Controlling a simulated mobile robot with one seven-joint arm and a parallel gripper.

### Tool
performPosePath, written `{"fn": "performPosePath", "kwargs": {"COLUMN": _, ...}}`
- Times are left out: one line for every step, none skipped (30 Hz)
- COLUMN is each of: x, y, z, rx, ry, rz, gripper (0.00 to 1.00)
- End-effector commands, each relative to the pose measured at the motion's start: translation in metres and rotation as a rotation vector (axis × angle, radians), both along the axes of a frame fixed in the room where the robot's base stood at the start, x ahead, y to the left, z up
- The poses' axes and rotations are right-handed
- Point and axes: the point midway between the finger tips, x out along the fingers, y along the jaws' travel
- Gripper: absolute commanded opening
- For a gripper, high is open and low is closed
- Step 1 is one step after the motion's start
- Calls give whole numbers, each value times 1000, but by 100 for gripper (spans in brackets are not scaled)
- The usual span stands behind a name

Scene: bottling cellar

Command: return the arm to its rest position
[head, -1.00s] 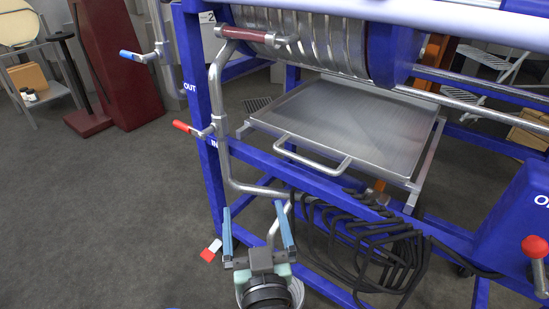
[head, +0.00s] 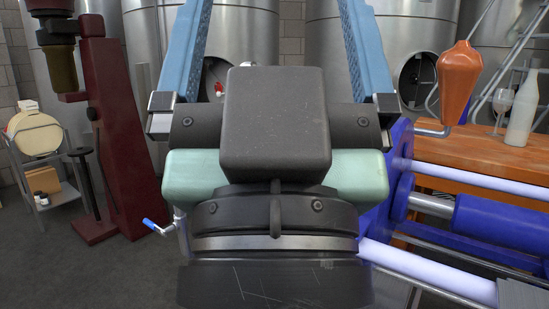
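My gripper (head: 268,60) fills the middle of the head view, close to the camera and pointing up and away. Its two blue fingers stand wide apart, with nothing seen between them except the tanks behind. The palm and wrist block hide much of the scene behind and below. My gripper touches nothing that I can see.
A blue-framed machine with pale rollers (head: 465,182) is at the right. Behind it, a wooden table (head: 475,158) carries a white bottle (head: 522,108) and a glass (head: 502,103). A dark red stand (head: 115,130) and a small cart (head: 45,150) are at the left. Steel tanks (head: 325,45) stand behind.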

Motion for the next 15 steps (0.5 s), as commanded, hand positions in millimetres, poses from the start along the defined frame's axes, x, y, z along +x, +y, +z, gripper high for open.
{"fn": "performPosePath", "kwargs": {"x": 0, "y": 0, "z": 33, "rx": -1, "ry": 0, "rz": 1, "gripper": 100}}
{"fn": "performPosePath", "kwargs": {"x": 0, "y": 0, "z": 42, "rx": -1, "ry": 1, "rz": 1, "gripper": 100}}
{"fn": "performPosePath", "kwargs": {"x": 0, "y": 0, "z": 54, "rx": -1, "ry": 1, "rz": 1, "gripper": 100}}
{"fn": "performPosePath", "kwargs": {"x": 1, "y": 0, "z": 64, "rx": -1, "ry": 1, "rz": 1, "gripper": 100}}
{"fn": "performPosePath", "kwargs": {"x": 1, "y": 0, "z": 73, "rx": -1, "ry": 1, "rz": 1, "gripper": 100}}
{"fn": "performPosePath", "kwargs": {"x": 1, "y": 0, "z": 85, "rx": -1, "ry": 2, "rz": 1, "gripper": 100}}
{"fn": "performPosePath", "kwargs": {"x": 1, "y": 1, "z": 94, "rx": -1, "ry": 2, "rz": 1, "gripper": 100}}
{"fn": "performPosePath", "kwargs": {"x": 1, "y": 1, "z": 104, "rx": -1, "ry": 2, "rz": 1, "gripper": 100}}
{"fn": "performPosePath", "kwargs": {"x": 1, "y": 1, "z": 116, "rx": -1, "ry": 2, "rz": 1, "gripper": 100}}
{"fn": "performPosePath", "kwargs": {"x": 1, "y": 1, "z": 125, "rx": -1, "ry": 2, "rz": 1, "gripper": 100}}
{"fn": "performPosePath", "kwargs": {"x": 1, "y": 1, "z": 135, "rx": -1, "ry": 2, "rz": 1, "gripper": 100}}
{"fn": "performPosePath", "kwargs": {"x": 1, "y": 1, "z": 147, "rx": -1, "ry": 2, "rz": 1, "gripper": 100}}
{"fn": "performPosePath", "kwargs": {"x": 1, "y": 1, "z": 156, "rx": -2, "ry": 2, "rz": 2, "gripper": 100}}
{"fn": "performPosePath", "kwargs": {"x": 1, "y": 1, "z": 165, "rx": -2, "ry": 2, "rz": 2, "gripper": 100}}
{"fn": "performPosePath", "kwargs": {"x": 1, "y": 1, "z": 178, "rx": -1, "ry": 2, "rz": 3, "gripper": 100}}
